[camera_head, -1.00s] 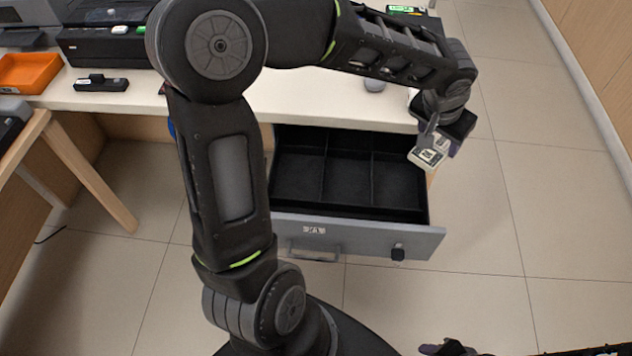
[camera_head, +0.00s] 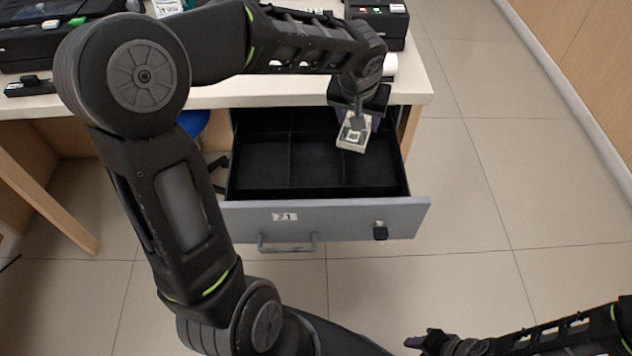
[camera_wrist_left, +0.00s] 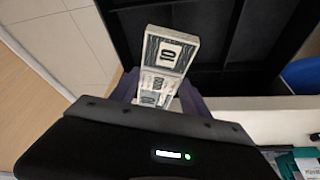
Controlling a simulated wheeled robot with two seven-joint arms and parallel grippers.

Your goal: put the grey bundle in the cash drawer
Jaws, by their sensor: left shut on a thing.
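The grey bundle (camera_head: 353,134) is a small banded stack of notes. It also shows in the left wrist view (camera_wrist_left: 168,54), sticking out from the jaws. My left gripper (camera_head: 361,112) is shut on it and holds it above the right part of the open cash drawer. The cash drawer (camera_head: 325,218) is pulled out below the counter, with a grey front, a handle and black empty-looking compartments. In the left wrist view the dark drawer (camera_wrist_left: 222,80) lies beyond the bundle. My right gripper (camera_head: 424,340) is at the bottom edge, its jaws too unclear to tell.
The pale counter top (camera_head: 275,92) runs behind the drawer, with black machines on it, one at the right end (camera_head: 378,22). A blue object (camera_head: 193,122) is under the counter left of the drawer. The floor in front and to the right is clear.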

